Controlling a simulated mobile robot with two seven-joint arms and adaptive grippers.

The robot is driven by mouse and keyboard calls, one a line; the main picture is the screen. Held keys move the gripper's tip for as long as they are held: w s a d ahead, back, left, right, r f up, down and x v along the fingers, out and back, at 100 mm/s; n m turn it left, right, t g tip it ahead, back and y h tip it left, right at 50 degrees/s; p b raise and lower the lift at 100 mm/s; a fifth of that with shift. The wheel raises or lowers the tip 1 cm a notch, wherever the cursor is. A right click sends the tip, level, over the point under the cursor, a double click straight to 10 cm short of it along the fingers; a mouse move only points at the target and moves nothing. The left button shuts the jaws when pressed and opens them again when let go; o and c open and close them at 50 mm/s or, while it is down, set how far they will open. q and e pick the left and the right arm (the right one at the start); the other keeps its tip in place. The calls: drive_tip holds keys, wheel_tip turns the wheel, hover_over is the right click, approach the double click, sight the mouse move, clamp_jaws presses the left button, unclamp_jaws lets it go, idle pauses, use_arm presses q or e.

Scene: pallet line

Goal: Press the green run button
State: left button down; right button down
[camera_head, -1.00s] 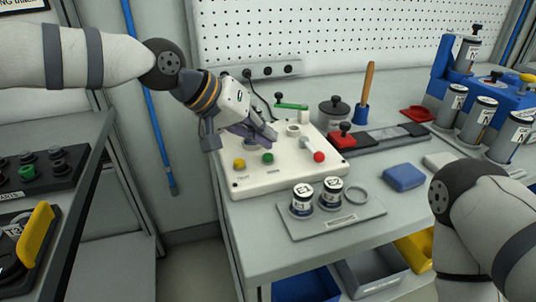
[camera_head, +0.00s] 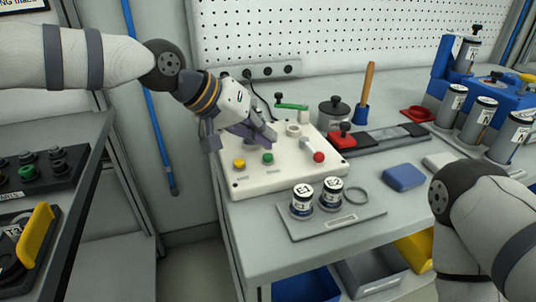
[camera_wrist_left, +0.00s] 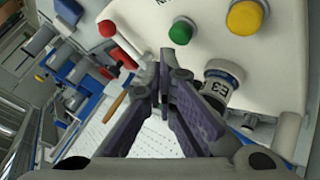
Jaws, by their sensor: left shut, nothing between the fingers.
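The green button (camera_head: 268,158) is on the sloped front of a white control box (camera_head: 280,180), between a yellow button (camera_head: 239,164) and a red-knobbed lever (camera_head: 318,157). My left gripper (camera_head: 262,150) is shut and empty, just above and behind the green button; I cannot tell the exact gap. In the left wrist view the green button (camera_wrist_left: 181,30) lies beyond the shut fingertips (camera_wrist_left: 166,62), with the yellow button (camera_wrist_left: 245,16) beside it. My right arm shows at lower right, but its gripper is out of view.
A cylinder marked E3 (camera_wrist_left: 215,85) stands on the box close beside the left fingers. Two labelled cylinders (camera_head: 302,200) stand on a grey plate (camera_head: 345,216) in front of the box. A blue block (camera_head: 404,177) lies to the right.

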idle(0.4)
use_arm(q)
drive_tip(key=shift+f, duration=0.45)
use_arm(e)
drive_tip(key=shift+w+r, duration=0.1)
use_arm(q)
drive_tip(key=shift+f, duration=0.6)
idle(0.5)
drive_tip(key=shift+r+p, duration=0.3)
drive_tip(key=shift+r, duration=0.7)
use_arm(e)
drive_tip(key=shift+w+r, duration=0.25)
